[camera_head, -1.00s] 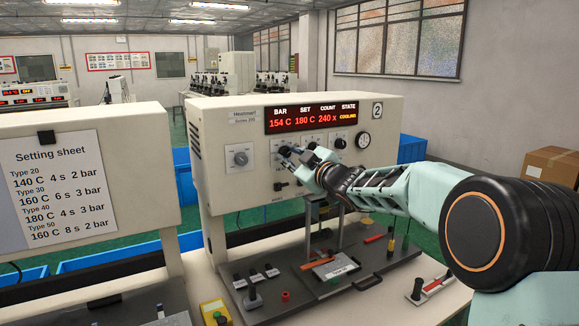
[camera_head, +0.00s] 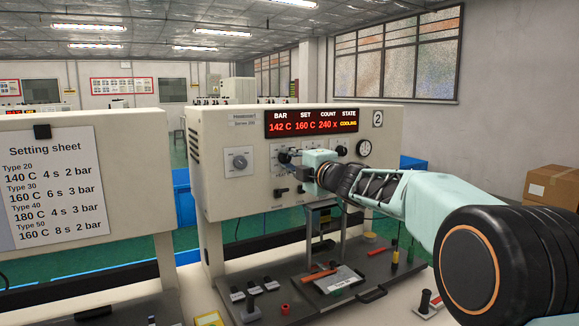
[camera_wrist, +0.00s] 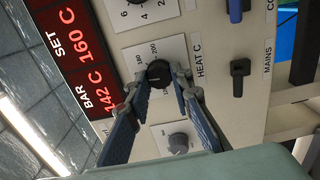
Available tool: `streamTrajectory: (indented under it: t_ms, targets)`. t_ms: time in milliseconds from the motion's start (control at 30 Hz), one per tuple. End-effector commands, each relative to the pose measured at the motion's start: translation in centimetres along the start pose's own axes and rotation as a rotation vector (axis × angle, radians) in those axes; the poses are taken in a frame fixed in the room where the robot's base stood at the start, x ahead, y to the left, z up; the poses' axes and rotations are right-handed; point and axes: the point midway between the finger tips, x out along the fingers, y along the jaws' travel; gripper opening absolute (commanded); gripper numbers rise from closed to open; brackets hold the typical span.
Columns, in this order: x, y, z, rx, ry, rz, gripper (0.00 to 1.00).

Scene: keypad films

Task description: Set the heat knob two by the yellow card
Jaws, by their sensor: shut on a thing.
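Machine two (camera_head: 220,190) bears the number plate 2 (camera_head: 377,118). Its red display (camera_head: 312,122) reads BAR 142 C, SET 160 C, COUNT 240 x, with a yellow COOLING state. In the wrist view, the black heat knob (camera_wrist: 158,74) sits on a white dial by the label HEAT C (camera_wrist: 199,62). My gripper (camera_wrist: 172,80) is shut on this knob, a finger on each side. In the head view, my gripper (camera_head: 292,160) hides most of the knob. The white setting sheet (camera_head: 52,185) lists Type 20 to Type 50.
A grey knob (camera_wrist: 178,142) and another dial (camera_wrist: 140,10) flank the heat knob. A MAINS switch (camera_wrist: 240,75) is nearby. Below the panel, the press bed (camera_head: 290,300) holds a white card (camera_head: 338,280) and several tools. A cardboard box (camera_head: 552,186) stands at right.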

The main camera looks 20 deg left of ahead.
Motion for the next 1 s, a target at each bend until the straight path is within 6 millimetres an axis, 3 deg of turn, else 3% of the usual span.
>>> streamTrajectory:
  t_ms: [300,833,867,1000]
  targets:
    - [-0.02,-0.07,0.02,-0.12,0.0,0.0,0.0]
    - [-0.01,0.01,0.02,-0.142,0.0,0.0,0.0]
    - [-0.01,0.01,0.01,-0.142,0.0,0.0,0.21]
    - [-0.01,0.01,0.01,-0.142,0.0,0.0,0.37]
